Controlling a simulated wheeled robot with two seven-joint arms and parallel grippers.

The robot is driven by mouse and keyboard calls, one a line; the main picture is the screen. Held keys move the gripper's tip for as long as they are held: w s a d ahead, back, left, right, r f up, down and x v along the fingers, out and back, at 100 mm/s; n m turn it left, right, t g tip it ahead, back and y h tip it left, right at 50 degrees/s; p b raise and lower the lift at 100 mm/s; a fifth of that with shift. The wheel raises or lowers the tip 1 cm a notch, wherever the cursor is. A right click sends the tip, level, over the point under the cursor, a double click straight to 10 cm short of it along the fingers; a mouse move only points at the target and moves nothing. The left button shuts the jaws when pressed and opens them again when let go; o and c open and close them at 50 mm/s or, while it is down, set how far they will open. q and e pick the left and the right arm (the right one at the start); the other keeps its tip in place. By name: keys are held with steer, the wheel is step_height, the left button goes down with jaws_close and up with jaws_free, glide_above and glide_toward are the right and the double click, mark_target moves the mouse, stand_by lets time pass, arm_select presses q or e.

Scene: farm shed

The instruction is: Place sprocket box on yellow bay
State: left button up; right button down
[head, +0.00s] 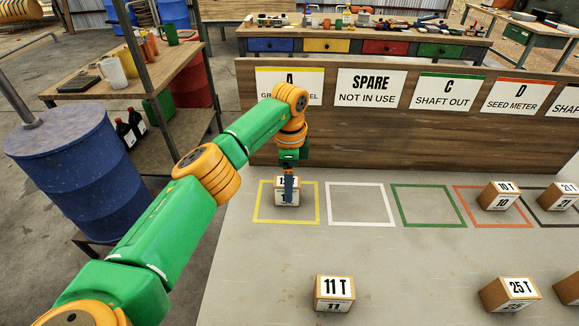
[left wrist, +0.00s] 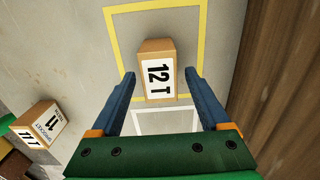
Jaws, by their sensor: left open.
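A small cardboard sprocket box (head: 280,194) marked 12 T sits inside the yellow-outlined bay (head: 256,203), below the sign A. It also shows in the left wrist view (left wrist: 157,72), within the yellow outline. My left gripper (head: 289,188) is over the box. In the left wrist view its two blue fingers are spread on either side of the box, with visible gaps, so it is open and not clamping it. In the head view the fingers partly cover the box's label. My right gripper is in neither view.
White (head: 361,203), green (head: 428,206) and orange bays lie to the right. Boxes 10 T (head: 499,196) and 21 T (head: 563,196) stand in the far-right bays. Boxes 11 T (head: 334,293) and 25 T (head: 510,294) stand nearer. A wooden sign board (head: 400,140) rises behind.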

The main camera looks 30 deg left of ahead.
arm_select(q)
step_height(320, 180, up, 9)
steer(key=shift+f+p, duration=0.1)
steer(key=shift+p, duration=0.4)
steer(key=shift+f, duration=0.1)
